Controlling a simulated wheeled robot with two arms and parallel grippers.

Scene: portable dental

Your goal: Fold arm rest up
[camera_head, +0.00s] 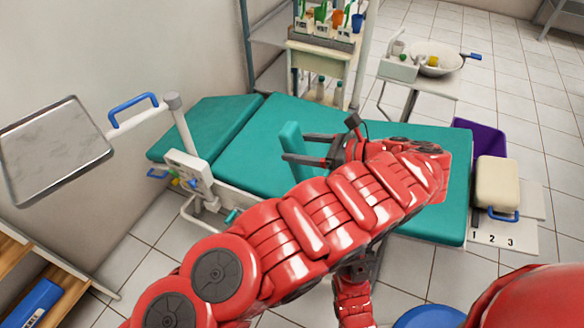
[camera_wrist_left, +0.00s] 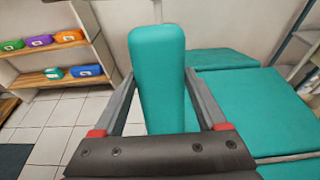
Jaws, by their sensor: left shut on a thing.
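The arm rest (camera_head: 291,150) is a narrow teal padded piece that stands up from the teal dental chair (camera_head: 240,165). In the left wrist view the arm rest (camera_wrist_left: 158,85) rises between my two fingers. My left gripper (camera_head: 293,147) is shut on it, one finger on each side; it also shows in the left wrist view (camera_wrist_left: 158,78). The arm rest's lower end and joint are hidden. My right gripper (camera_head: 355,264) is partly hidden below my left arm, apart from the arm rest, and its jaw opening does not show clearly.
A post with a metal tray (camera_head: 55,148) and blue handle (camera_head: 132,108) stands left of the chair. A trolley (camera_head: 322,65) and a basin (camera_head: 437,60) stand behind. A purple bin (camera_head: 482,138) and beige case (camera_head: 497,182) are at right. Tiled floor is open at far right.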

